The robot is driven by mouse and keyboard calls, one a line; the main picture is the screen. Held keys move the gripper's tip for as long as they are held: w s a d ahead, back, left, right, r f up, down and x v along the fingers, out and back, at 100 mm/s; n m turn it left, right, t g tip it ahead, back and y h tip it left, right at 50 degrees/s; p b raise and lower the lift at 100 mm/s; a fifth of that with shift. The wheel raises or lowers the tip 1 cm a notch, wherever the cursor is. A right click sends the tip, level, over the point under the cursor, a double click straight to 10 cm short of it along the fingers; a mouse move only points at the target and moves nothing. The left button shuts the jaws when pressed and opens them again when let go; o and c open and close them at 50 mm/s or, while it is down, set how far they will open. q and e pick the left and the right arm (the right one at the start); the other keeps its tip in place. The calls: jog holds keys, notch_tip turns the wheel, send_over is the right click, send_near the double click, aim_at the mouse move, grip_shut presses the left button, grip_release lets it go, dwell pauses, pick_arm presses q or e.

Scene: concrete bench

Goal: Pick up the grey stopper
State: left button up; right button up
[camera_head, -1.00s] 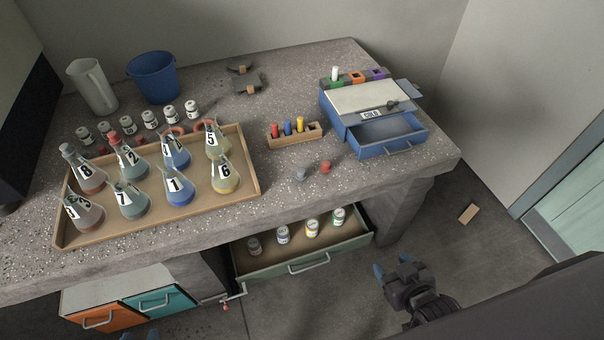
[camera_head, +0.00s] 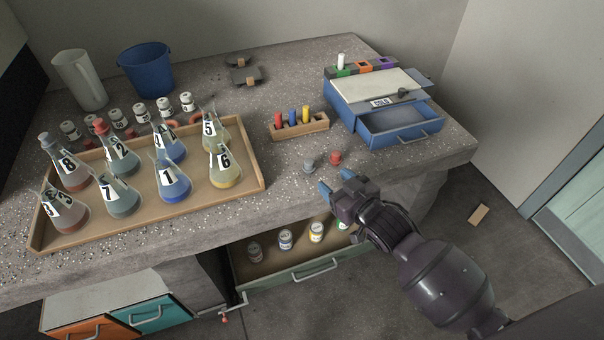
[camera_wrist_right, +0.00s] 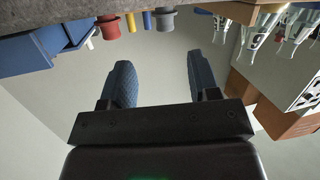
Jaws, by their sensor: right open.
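The grey stopper (camera_head: 309,165) stands on the bench near its front edge, just left of a red stopper (camera_head: 335,158). My right gripper (camera_head: 334,181) is open and empty at the front edge, on the near side of both stoppers and apart from them. In the right wrist view the grey stopper (camera_wrist_right: 165,20) shows at the top, beyond the gap between the two blue fingers (camera_wrist_right: 160,65). The red stopper (camera_wrist_right: 110,23) is to its left there. My left gripper is not in view.
A wooden tray (camera_head: 258,178) of numbered flasks stands left of the stoppers. A wooden rack (camera_head: 300,128) with coloured tubes is behind them. A blue box with an open drawer (camera_head: 400,142) is to the right. An open drawer (camera_head: 290,277) with jars juts out below the bench.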

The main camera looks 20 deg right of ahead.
aim_at(312, 167)
jog(key=shift+m, duration=0.6)
jog(key=b+x, duration=0.1)
jog(key=x, duration=0.3)
jog(key=shift+a+f, duration=0.2)
jog(key=shift+w+a, duration=0.1)
jog(key=shift+w, duration=0.45)
jog(key=x, duration=0.1)
jog(key=b+x, duration=0.1)
jog(key=x, duration=0.2)
jog(key=shift+a+f+b, duration=0.2)
jog(key=shift+f+b, duration=0.1)
jog(key=shift+b, duration=0.1)
jog(key=shift+w, duration=0.3)
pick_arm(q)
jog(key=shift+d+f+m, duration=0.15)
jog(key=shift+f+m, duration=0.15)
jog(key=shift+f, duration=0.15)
pick_arm(e)
jog(key=shift+w+a+r, duration=0.1)
jog(key=shift+w+r, duration=0.05)
jog(key=shift+w, duration=0.05)
